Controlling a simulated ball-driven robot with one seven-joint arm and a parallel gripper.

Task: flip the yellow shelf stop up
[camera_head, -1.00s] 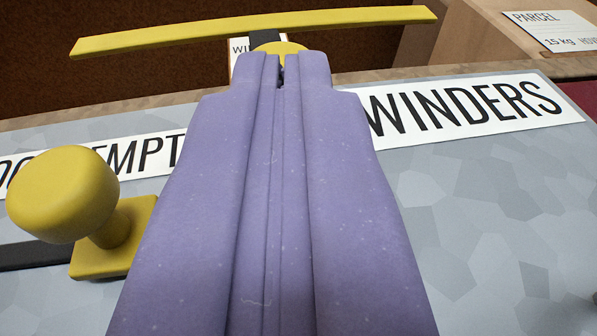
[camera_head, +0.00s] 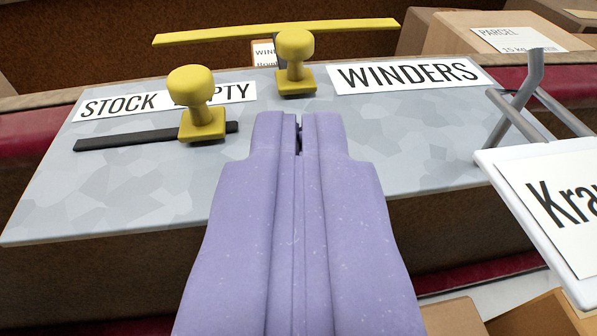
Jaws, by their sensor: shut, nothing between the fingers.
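A long, thin yellow bar (camera_head: 277,31) runs left to right behind the grey panel, at the top of the view. It looks nearly level, and its mount is mostly hidden. A yellow knob (camera_head: 295,48) on a square yellow base stands at the panel's back middle, in front of the bar. A second yellow knob (camera_head: 191,86) stands on a black slotted strip to the left. I cannot tell for sure which yellow part is the shelf stop. My purple gripper (camera_head: 299,118) is shut and empty, pointing toward the middle knob and apart from it in the picture.
The grey panel (camera_head: 410,150) carries a "WINDERS" label (camera_head: 411,74) and a partly covered "STOCK EMPTY" label (camera_head: 125,103). A white sign (camera_head: 550,200) with a grey frame stands close at right. Cardboard boxes (camera_head: 445,30) sit at back right.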

